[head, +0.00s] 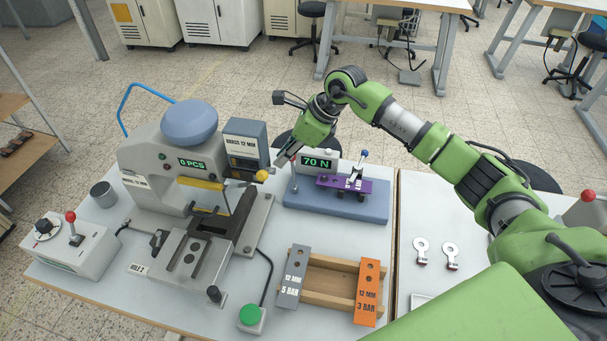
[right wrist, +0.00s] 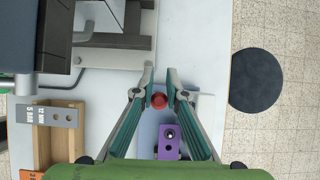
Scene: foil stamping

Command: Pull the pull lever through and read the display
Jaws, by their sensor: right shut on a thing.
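The pull tester is a grey-blue base (head: 375,208) on the table. Its small green-on-black display (head: 317,162) reads 70 N. A purple fixture (head: 380,192) sits on the base, with a blue-knobbed clamp handle (head: 364,155) upright on it. The pull lever (head: 294,180) stands at the base's left end. In the right wrist view, its red knob (right wrist: 158,101) lies between the fingertips. My right gripper (head: 290,152) is shut on this knob; in the right wrist view, the fingers (right wrist: 160,92) flank it. My left gripper is not in view.
The stamping press (head: 150,160) stands left of the tester; its display reads 0 PCS. In front are a wooden rack (head: 325,297), a grey plate (head: 293,275), an orange plate (head: 369,290) and a green button (head: 250,315). Two small tags (head: 421,248) lie on the right table.

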